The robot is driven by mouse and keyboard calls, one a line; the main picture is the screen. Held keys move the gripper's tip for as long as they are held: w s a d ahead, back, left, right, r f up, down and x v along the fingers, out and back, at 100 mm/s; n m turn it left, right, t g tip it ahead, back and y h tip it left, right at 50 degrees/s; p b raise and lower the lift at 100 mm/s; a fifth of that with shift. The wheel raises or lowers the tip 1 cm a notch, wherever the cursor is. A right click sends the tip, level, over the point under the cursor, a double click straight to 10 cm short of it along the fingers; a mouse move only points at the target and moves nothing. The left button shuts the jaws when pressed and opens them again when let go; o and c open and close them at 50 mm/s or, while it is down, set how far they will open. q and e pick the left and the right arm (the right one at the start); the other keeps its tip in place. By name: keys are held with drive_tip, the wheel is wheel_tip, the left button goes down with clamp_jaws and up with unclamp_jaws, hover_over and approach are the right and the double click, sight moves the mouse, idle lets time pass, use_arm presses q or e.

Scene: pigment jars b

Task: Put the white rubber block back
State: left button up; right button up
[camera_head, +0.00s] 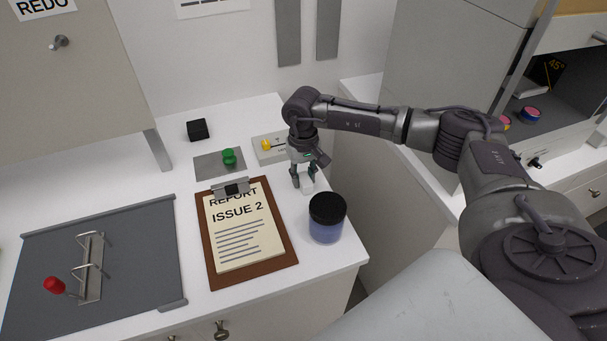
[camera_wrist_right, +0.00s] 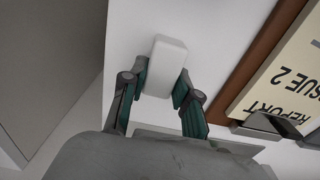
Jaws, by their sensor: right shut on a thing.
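The white rubber block (camera_head: 307,185) is between the fingers of my right gripper (camera_head: 303,178), near the right edge of the white counter. In the right wrist view the block (camera_wrist_right: 165,66) sits between the two green-padded fingertips of the gripper (camera_wrist_right: 160,88), which are shut on it. I cannot tell whether the block touches the counter. My left gripper is not in either view.
A jar with a black lid (camera_head: 326,219) stands close in front of the block. A clipboard (camera_head: 288,252) lies to the left. Behind are a grey plate with a green knob (camera_head: 229,157), a box with a yellow knob (camera_head: 266,145) and a black cube (camera_head: 197,130). A grey mat (camera_head: 150,235) lies left.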

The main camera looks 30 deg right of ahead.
sight(303, 176)
drive_tip(key=shift+f, duration=0.15)
drive_tip(key=o, duration=1)
drive_tip(key=shift+r, duration=0.3)
wheel_tip(303, 176, up, 12)
drive_tip(key=b, duration=0.3)
drive_tip(key=shift+f, duration=0.15)
